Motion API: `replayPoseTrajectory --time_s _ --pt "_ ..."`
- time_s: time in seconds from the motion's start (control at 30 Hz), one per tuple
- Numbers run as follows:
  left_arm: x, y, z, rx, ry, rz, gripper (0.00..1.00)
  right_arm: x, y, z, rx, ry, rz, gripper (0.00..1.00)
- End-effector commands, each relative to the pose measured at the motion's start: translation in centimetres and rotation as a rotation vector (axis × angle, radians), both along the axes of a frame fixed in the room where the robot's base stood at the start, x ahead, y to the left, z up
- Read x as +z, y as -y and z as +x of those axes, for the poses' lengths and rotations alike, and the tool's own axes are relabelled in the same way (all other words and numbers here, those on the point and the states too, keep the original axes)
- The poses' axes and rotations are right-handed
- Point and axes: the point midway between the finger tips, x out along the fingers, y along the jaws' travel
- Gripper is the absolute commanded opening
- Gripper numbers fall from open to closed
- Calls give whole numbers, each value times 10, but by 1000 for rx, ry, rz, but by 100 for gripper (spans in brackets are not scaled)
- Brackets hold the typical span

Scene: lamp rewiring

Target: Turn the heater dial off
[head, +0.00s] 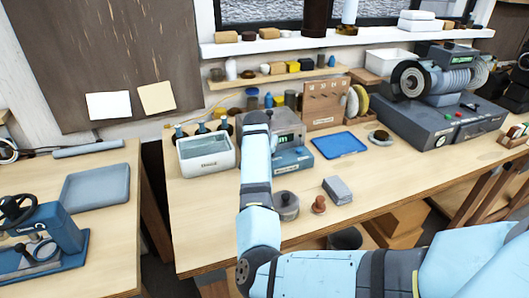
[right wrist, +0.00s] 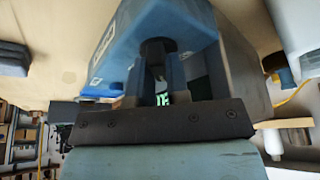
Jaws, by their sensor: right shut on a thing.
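The heater (head: 292,158) is a grey box with a blue lower front, on the middle bench behind my right arm. In the right wrist view its blue housing (right wrist: 190,22) fills the top, upside down and close. A dark round dial (right wrist: 158,46) juts from it. My right gripper (right wrist: 157,68) has its two fingers on either side of the dial's stem and is shut on it. In the head view my forearm hides the dial and the right fingers. The dial's setting cannot be read. My left gripper is not in view.
A white bath (head: 207,166) stands left of the heater. A blue tray (head: 341,145) lies to the right. A round grey pot (head: 287,211), a reddish knob-shaped piece (head: 319,205) and a grey block (head: 338,190) stand near the front edge. A bench grinder (head: 440,90) is farther right.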

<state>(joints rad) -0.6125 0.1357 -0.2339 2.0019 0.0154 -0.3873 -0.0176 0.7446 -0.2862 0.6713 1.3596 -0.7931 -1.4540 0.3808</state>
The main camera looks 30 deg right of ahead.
Motion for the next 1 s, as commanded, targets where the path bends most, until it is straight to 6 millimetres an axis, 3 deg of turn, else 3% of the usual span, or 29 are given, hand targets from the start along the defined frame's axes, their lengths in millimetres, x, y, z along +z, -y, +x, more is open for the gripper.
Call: replayPoseTrajectory --time_s 0.6,0.8,1.0 --pt "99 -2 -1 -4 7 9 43 8 4 -2 466 -2 -3 0" --pt "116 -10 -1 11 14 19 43 6 4 -2 602 -1 -3 0" --pt "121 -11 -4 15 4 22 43 3 4 -1 690 -1 -3 0"
